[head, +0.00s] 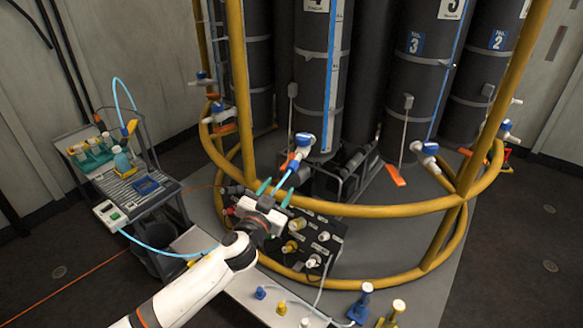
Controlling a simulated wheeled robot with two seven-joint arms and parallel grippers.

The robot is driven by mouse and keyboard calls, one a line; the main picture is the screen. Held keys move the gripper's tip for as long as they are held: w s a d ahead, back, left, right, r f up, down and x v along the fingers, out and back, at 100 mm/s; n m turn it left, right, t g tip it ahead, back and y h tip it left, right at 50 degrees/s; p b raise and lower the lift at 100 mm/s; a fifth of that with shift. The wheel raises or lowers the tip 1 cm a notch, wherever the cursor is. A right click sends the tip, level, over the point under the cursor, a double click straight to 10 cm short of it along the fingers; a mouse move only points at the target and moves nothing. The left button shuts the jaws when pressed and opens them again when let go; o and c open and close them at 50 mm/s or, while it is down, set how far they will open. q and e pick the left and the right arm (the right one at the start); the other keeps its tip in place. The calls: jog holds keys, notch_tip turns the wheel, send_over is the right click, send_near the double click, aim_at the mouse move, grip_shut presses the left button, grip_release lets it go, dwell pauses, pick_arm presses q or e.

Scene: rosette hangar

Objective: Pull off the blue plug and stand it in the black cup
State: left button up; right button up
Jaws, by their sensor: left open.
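My left gripper (275,192), with green fingertips, is open in front of the black connector panel (335,228). A light-blue hose runs down behind its fingers from a blue-and-white fitting (304,139) on the ring frame; I cannot tell whether they touch. The panel carries several white and yellow connectors; my gripper and wrist hide part of its left side. A small blue plug-like piece (260,293) stands on the pale bench, in front of the panel and apart from the gripper. I cannot make out which blue piece is the task's plug. I cannot clearly identify the black cup. My right gripper is not in view.
Yellow ring rails (380,209) and posts surround the dark tanks (415,80) and cross close to my gripper. A cart (145,190) with bottles and a device stands at left. A yellow piece (281,308) and a larger blue fitting (361,303) are at the front.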

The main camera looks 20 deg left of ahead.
aim_at(290, 171)
pick_arm(q)
jog(key=shift+w+d+b, duration=0.15)
jog(key=shift+w+b, duration=0.25)
jog(key=shift+w, duration=1.1)
jog(key=shift+w+d+b, duration=0.15)
jog(key=shift+w+b, duration=0.2)
jog(key=shift+w, duration=1.15)
jog(key=shift+w+d+b, duration=0.15)
jog(key=shift+w+b, duration=0.25)
jog(key=shift+w, duration=1.1)
grip_shut()
jog(key=shift+s, duration=0.1)
jog(key=shift+s+a+p, duration=0.15)
jog(key=shift+s+p, duration=0.3)
jog(key=shift+s, duration=1.05)
jog(key=shift+s+a+p, duration=0.15)
jog(key=shift+s+p, duration=0.3)
jog(key=shift+s, duration=1)
